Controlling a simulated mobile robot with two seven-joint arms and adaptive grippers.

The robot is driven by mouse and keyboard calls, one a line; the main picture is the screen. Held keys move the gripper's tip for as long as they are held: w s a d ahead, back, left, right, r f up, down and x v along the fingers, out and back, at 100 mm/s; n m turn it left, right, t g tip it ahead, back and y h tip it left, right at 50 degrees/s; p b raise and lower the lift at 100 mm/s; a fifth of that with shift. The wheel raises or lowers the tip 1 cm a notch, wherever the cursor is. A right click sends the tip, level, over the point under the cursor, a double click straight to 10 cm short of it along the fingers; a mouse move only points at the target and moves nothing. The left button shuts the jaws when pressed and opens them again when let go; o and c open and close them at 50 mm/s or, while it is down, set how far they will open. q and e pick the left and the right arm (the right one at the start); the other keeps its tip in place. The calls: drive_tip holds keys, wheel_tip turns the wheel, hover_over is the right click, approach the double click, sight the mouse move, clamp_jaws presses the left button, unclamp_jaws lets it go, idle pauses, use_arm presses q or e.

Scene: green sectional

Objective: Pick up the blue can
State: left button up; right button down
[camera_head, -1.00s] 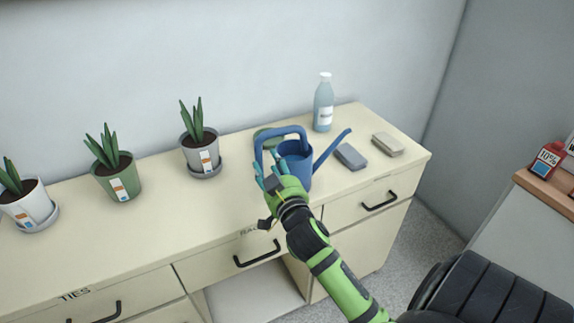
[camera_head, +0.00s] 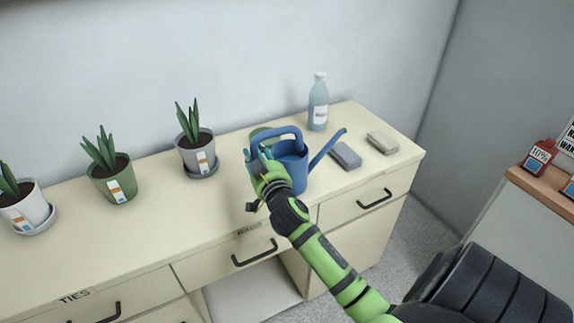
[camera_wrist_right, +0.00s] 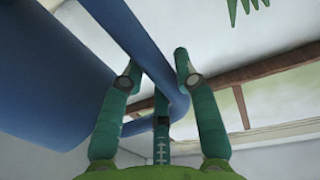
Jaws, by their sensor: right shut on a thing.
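The blue can is a blue watering can (camera_head: 292,171) standing on the cream cabinet top, its spout pointing up to the right and its looped handle to the left. My right gripper (camera_head: 259,156) is at the left side of the can, shut on its handle. In the right wrist view, the blue handle (camera_wrist_right: 150,50) runs between the teal fingers (camera_wrist_right: 160,82), and the dark blue can body (camera_wrist_right: 50,85) fills the left side. The lower part of the handle is partly hidden by my gripper in the head view. My left gripper is not in view.
Potted plants (camera_head: 196,150) stand along the left.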

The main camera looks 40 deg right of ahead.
sight(256, 142)
drive_tip(key=shift+r, duration=0.55)
wheel_tip(256, 142, up, 4)
drive_tip(key=shift+f, duration=0.2)
drive_tip(key=s+d+r, duration=0.6)
drive_tip(key=s+d, duration=0.2)
drive_tip(key=shift+s+r, duration=0.25)
drive_tip(key=shift+s, duration=0.1)
drive_tip(key=shift+a, duration=0.1)
idle(0.8)
